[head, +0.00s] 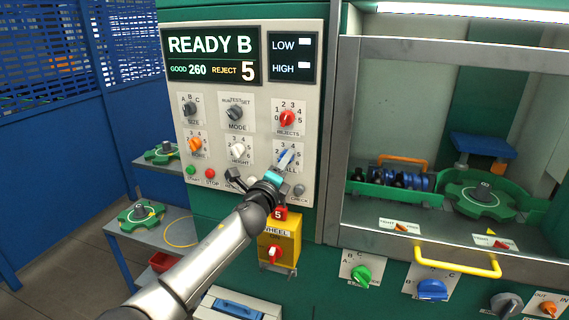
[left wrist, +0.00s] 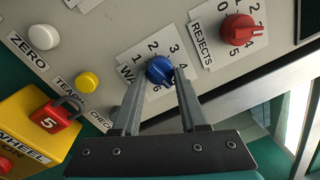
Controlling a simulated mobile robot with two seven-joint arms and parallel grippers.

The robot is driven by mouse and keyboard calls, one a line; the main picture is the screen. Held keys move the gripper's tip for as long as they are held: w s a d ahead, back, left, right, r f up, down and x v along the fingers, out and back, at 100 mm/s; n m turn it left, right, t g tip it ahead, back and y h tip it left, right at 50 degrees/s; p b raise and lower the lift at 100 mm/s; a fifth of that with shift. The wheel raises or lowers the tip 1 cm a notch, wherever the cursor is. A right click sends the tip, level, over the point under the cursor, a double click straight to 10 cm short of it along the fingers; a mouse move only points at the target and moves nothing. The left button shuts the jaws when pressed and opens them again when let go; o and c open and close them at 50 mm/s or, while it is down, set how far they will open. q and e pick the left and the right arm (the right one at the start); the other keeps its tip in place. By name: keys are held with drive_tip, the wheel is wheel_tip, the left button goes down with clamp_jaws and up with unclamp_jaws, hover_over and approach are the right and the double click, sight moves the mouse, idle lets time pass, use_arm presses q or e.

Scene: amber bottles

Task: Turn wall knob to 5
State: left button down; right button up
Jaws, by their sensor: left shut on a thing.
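The blue wall knob (left wrist: 159,69) sits on a white numbered plate on the light control panel. My left gripper (left wrist: 160,80) is shut on this knob, one finger on each side. In the head view the knob (head: 285,155) shows just past my left gripper (head: 281,164), which hides part of its plate. The digits 1 to 4 and a 6 show around the knob; the 5 is hidden or unclear. I cannot tell which digit the knob points to. My right gripper is not in view.
The red rejects knob (head: 287,118) is just above, and the white height knob (head: 238,149) is to the left. A yellow wheel box (head: 287,245) with a red padlock (left wrist: 52,122) is below. A metal-framed window with a yellow handle (head: 458,261) is to the right.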

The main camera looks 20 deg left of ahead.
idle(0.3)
use_arm(q)
drive_tip(key=shift+c, duration=2.2)
unclamp_jaws()
drive_tip(key=s+f, duration=0.1)
drive_tip(key=s, duration=1.4)
drive_tip(key=shift+a, duration=0.4)
